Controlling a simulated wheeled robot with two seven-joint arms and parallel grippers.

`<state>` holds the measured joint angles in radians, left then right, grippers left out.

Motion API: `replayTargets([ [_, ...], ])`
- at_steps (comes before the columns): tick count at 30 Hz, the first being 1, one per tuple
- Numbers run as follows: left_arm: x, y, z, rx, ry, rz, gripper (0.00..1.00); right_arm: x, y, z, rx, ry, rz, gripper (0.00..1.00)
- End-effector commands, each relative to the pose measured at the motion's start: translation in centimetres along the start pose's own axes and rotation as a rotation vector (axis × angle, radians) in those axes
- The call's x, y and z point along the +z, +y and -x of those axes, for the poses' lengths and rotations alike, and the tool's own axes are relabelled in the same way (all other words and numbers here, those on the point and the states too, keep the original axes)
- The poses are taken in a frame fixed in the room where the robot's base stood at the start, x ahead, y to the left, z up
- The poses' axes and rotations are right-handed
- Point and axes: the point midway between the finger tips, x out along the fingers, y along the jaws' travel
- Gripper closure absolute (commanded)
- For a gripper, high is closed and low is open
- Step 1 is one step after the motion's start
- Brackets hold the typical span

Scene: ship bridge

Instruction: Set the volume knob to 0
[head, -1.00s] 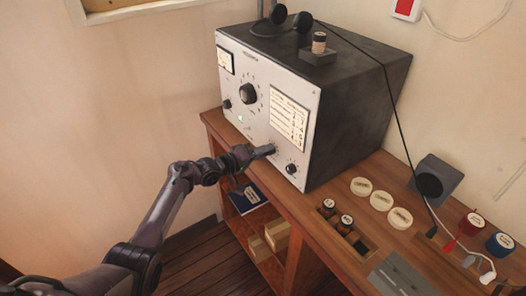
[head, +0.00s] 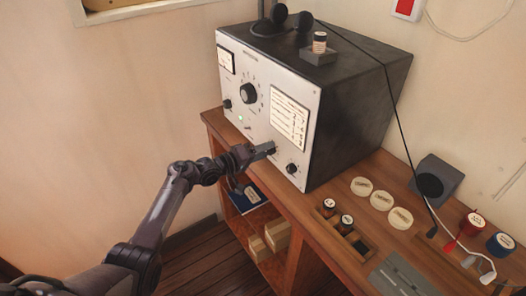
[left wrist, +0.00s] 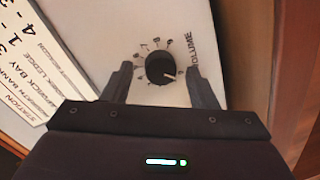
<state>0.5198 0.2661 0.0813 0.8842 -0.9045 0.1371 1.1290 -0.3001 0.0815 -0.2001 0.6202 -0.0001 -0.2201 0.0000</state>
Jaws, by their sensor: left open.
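The volume knob (left wrist: 160,68) is a round black dial with a white pointer line on the pale front panel (head: 252,120) of a large radio set. Small scale marks ring the knob; most are too small to read. My left gripper (left wrist: 162,85) is open, with one finger on each side of the knob. Contact cannot be told. In the head view my left gripper (head: 270,149) is at the panel's lower part and partly hides the knob. My right gripper is not in view.
Another small knob (head: 292,169) sits to the right, and a big dial (head: 248,94) higher left. A station card (left wrist: 60,60) is beside the volume knob. The wooden desk (head: 315,225) holds pale discs (head: 381,201), a rack and a speaker (head: 436,180).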

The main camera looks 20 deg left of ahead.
Motion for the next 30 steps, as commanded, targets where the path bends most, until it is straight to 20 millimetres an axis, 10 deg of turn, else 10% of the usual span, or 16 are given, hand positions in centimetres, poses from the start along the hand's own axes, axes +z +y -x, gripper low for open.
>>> replayTargets([
  [15, 0.0, -0.2, 7.1, -0.001, 0.002, -0.001, 0.47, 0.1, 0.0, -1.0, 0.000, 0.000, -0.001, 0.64],
  [30, -0.1, 0.0, 7.6, -0.001, 0.001, -0.001, 0.47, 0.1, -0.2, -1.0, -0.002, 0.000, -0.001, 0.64],
])
